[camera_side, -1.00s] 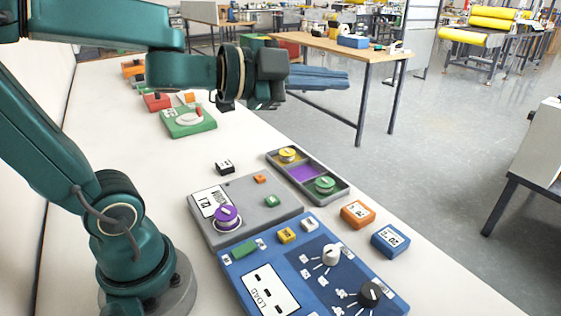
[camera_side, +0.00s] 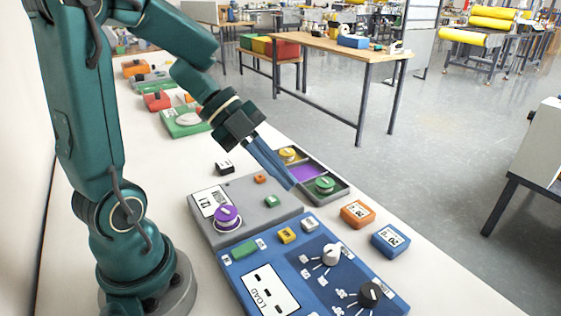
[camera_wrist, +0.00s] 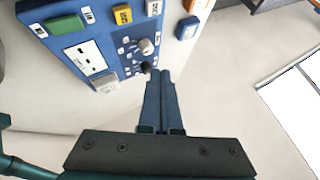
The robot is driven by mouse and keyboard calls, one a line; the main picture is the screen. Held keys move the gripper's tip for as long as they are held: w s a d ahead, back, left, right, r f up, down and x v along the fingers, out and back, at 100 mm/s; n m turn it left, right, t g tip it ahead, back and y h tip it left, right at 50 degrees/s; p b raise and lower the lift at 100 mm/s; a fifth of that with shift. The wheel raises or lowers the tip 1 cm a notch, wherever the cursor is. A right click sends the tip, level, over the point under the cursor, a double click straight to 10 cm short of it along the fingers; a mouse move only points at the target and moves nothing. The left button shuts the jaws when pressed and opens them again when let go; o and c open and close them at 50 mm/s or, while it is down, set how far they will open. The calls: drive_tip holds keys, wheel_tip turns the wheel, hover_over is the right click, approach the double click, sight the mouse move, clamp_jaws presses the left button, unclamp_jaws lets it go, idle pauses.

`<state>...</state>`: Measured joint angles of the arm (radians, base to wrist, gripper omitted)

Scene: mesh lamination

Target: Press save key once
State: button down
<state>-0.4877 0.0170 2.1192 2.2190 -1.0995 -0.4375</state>
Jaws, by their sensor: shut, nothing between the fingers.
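The blue panel (camera_side: 235,283) lies at the front of the bench. It carries a green key (camera_side: 244,249), a yellow key (camera_side: 287,235) and a white key (camera_side: 309,224). Their lettering is too small to read surely, so I cannot tell which is the save key. The yellow key (camera_wrist: 122,15) and white key (camera_wrist: 153,7) also show at the top of the wrist view. My gripper (camera_side: 291,186) is shut and empty, its blue fingers slanting down above the bench, beyond the white key and apart from the panel. The shut fingertips (camera_wrist: 160,73) appear near the black knob in the wrist view.
The panel has a white knob (camera_side: 331,255) and a black knob (camera_side: 370,293). A grey unit with a purple knob (camera_side: 227,217) adjoins it. A dark tray (camera_side: 341,199) holds yellow and green round pieces. Orange (camera_side: 357,214) and blue (camera_side: 390,240) blocks stand right of the panel.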

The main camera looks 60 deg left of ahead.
sight(281, 230)
drive_tip(key=shift+f, duration=4.4)
drive_tip(key=shift+f, duration=0.1)
drive_tip(key=shift+f, duration=0.3)
drive_tip(key=shift+f, duration=0.45)
drive_tip(key=shift+r, duration=0.9)
